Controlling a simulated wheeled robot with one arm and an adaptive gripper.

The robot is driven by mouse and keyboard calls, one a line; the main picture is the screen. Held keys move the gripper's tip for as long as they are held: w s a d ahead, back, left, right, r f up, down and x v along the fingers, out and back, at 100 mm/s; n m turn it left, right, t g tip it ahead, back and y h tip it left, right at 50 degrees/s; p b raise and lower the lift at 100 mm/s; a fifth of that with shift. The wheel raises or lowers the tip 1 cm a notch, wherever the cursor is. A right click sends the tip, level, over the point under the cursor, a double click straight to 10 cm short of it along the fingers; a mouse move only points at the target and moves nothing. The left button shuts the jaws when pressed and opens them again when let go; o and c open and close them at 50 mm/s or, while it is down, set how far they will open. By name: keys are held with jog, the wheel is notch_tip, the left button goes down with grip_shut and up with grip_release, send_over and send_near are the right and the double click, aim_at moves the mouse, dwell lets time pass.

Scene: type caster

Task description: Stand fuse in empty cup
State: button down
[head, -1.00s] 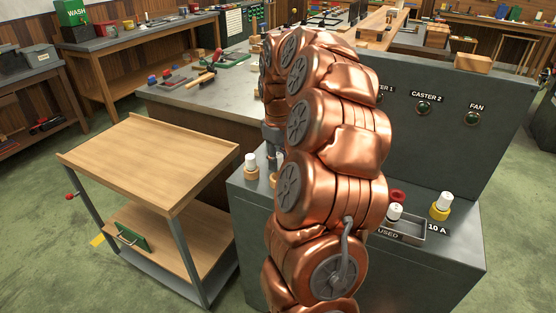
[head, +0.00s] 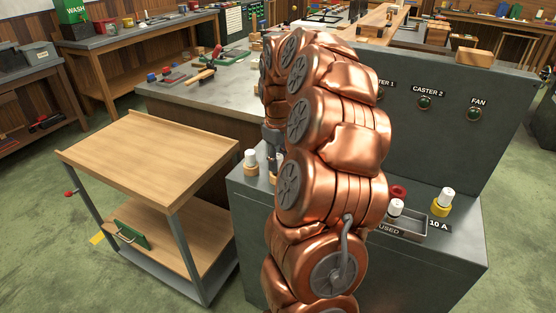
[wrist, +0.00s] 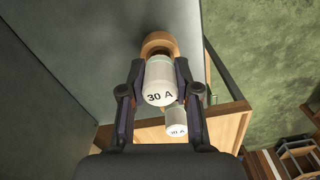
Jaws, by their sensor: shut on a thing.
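My gripper (wrist: 158,88) is shut on a white fuse (wrist: 159,80) marked 30 A, seen in the wrist view. A tan, ring-like cup (wrist: 158,41) shows just beyond the far end of this fuse; I cannot tell whether the fuse is inside it or above it. A second white fuse (wrist: 176,123) stands close by, near the cabinet edge, and also shows in the head view (head: 250,158). In the head view my copper arm hides most of the gripper and the held fuse.
The grey cabinet (head: 450,262) has a raised panel with CASTER 2 and FAN lamps. On its right are a USED tray (head: 412,232) with a white fuse, a red ring (head: 398,191), and a fuse in a yellow cup (head: 440,208) by the 10 A label. A wooden cart (head: 145,155) stands left.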

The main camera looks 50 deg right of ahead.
aim_at(278, 156)
jog(key=shift+f+b, duration=0.35)
jog(key=shift+f, duration=0.4)
jog(key=c, duration=0.8)
grip_release()
jog(key=shift+o, duration=0.2)
notch_tip(278, 156, up, 11)
jog(key=shift+r, duration=0.5)
